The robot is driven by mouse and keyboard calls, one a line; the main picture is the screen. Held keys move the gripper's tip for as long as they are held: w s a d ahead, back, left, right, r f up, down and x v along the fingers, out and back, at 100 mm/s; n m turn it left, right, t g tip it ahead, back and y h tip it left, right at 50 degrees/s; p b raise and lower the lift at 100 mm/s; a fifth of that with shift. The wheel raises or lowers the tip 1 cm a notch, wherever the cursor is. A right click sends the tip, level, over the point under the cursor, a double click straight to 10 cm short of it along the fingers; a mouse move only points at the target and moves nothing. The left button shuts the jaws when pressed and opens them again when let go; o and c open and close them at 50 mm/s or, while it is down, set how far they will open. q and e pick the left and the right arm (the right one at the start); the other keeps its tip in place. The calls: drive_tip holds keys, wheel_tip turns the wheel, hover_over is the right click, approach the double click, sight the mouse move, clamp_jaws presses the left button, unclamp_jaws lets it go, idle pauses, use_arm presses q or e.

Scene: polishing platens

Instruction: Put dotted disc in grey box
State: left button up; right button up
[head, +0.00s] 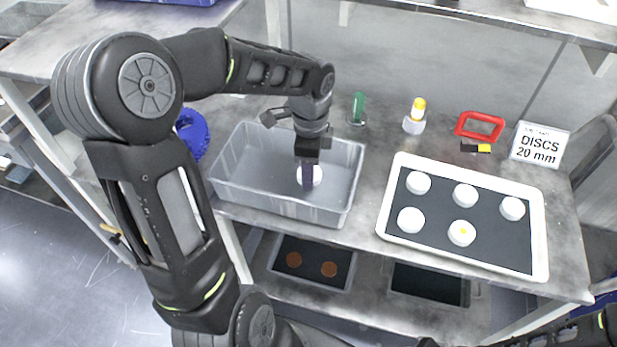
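The grey box (232,196) is an open plastic bin on the left of the bench. My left gripper (308,178) points down inside it, with its dark fingers around a white disc (317,175). The near finger covers part of that disc, and I see no dot on the part that shows. It looks gripped, low in the box's right half. A white disc with a yellow dot (461,233) lies at the front middle of the white-rimmed tray (541,240). My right gripper is not seen; only part of that arm shows at the bottom right.
Several plain white discs (465,195) lie on the tray's dark mat. Behind stand a yellow-capped bottle (416,115), a green item (358,108), a red frame (480,126) and a "DISCS 20 mm" sign (540,144). A blue ring-shaped item (194,134) is left of the box.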

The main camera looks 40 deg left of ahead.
use_arm(q)
drive_tip(key=shift+f, duration=1.85)
drive_tip(key=shift+f, duration=0.15)
drive_tip(key=o, duration=1.5)
drive_tip(key=shift+c, duration=0.2)
wheel_tip(320, 180, up, 12)
drive_tip(key=shift+r, duration=0.15)
